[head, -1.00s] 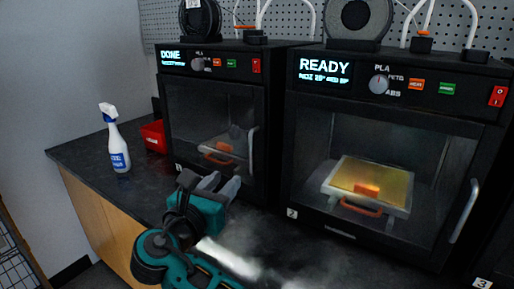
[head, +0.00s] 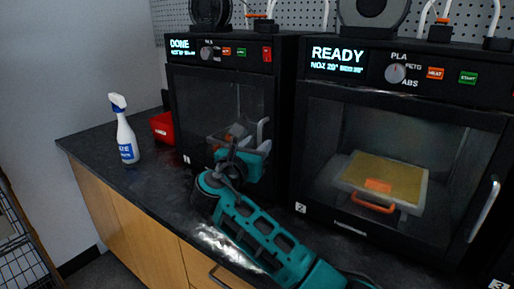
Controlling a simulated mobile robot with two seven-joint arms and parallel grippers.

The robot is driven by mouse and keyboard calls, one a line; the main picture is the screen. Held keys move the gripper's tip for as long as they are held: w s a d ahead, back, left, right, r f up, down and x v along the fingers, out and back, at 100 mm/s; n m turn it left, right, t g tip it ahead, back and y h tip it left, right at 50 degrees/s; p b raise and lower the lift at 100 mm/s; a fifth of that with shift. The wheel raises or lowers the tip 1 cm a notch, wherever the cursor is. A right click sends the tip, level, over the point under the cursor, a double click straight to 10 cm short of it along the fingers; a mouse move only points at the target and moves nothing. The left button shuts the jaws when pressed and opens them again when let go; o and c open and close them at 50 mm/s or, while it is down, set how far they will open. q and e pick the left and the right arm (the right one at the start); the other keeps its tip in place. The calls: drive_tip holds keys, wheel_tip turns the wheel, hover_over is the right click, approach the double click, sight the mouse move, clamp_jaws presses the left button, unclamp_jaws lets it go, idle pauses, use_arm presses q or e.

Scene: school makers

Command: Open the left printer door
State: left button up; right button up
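The left printer (head: 185,110), with a "DONE" display, stands on the black counter. Its dark glass door (head: 200,95) looks closed, and an orange-handled print bed shows dimly inside. The door handle is on the door's right side; I cannot make it out clearly behind my gripper. My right gripper (head: 250,131), teal with grey fingers, is in front of the lower right part of this door. Its fingers are spread apart. Whether they touch or surround the handle cannot be told. My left gripper is not in view.
The right printer (head: 318,110), showing "READY", stands close beside, with its door closed and a silver handle (head: 484,212). A spray bottle (head: 126,135) and a red bin (head: 162,127) stand to the left. The counter (head: 150,180) between bottle and arm is clear.

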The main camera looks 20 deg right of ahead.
drive_tip(key=shift+w+d, duration=0.25)
drive_tip(key=shift+c, duration=0.5)
clamp_jaws()
idle(0.9)
